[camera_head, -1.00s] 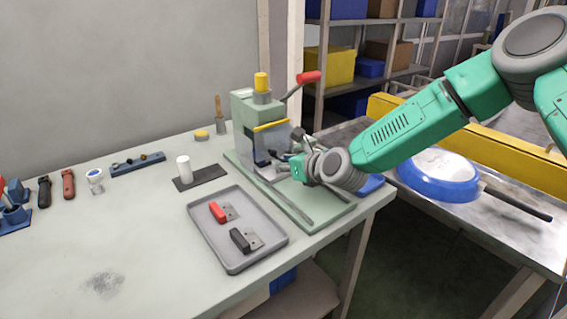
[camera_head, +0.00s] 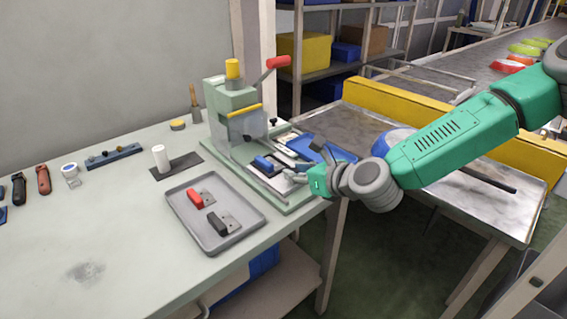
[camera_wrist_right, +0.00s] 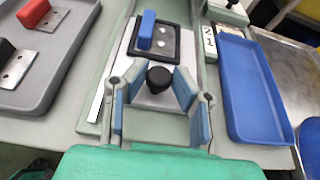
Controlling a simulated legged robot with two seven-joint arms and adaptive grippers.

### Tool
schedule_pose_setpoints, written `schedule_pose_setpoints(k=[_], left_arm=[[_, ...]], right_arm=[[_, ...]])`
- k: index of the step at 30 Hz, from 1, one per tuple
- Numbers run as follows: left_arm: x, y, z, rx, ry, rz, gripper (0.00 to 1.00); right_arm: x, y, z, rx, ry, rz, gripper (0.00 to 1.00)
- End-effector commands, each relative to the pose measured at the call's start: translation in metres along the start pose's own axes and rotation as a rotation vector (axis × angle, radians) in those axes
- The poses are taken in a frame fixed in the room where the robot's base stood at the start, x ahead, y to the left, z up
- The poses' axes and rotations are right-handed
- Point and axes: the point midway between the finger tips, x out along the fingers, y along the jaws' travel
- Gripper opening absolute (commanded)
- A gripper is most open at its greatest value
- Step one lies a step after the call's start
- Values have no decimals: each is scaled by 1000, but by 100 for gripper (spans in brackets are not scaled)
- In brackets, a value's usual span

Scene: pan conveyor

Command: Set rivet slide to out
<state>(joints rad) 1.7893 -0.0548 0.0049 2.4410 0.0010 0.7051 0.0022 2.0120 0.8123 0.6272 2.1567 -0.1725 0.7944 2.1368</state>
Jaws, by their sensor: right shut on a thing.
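The rivet slide (camera_wrist_right: 139,99) is a pale plate on the green base of the press, with a black knob (camera_wrist_right: 159,79) at its near end. A blue handle (camera_wrist_right: 146,30) lies in the slide's dark nest, on a metal plate with holes. In the head view the blue handle (camera_head: 264,162) shows in front of the press (camera_head: 232,105), clear of its head. My right gripper (camera_wrist_right: 157,92) has its fingers on both sides of the knob, shut on it. It also shows in the head view (camera_head: 290,174), at the slide's front end. My left gripper is not in view.
A grey tray (camera_head: 237,235) with a red and a black handle lies left of the press. A blue tray (camera_wrist_right: 252,90) lies to the right, beside a small label plate (camera_wrist_right: 209,44). A metal conveyor table with a blue pan (camera_head: 391,142) is further right.

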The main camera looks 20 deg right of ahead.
Motion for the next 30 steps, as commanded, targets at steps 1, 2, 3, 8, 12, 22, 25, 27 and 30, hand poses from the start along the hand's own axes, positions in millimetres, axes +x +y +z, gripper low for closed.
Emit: schedule_pose_setpoints(k=[1, 2, 3, 8, 12, 22, 25, 27, 30], left_arm=[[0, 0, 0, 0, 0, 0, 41], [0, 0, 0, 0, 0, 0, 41], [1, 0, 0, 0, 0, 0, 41], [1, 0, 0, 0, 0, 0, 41], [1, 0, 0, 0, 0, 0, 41], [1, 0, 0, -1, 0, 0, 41], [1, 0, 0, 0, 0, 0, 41], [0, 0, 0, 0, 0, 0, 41], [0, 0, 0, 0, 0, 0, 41]], right_arm=[[-6, -2, -5, 5, 4, -5, 0], [-9, -2, -6, 4, 4, -4, 0], [-12, -2, -8, 5, 5, -4, 0], [-22, -2, -12, 3, 5, -4, 0], [-26, -1, -14, 2, 6, -4, 0], [-29, 0, -16, 4, 10, 1, 36], [-28, 0, -15, 4, 7, 0, 41], [-27, 0, -13, 2, 5, 0, 41], [-25, 0, -13, 2, 4, -1, 41]])
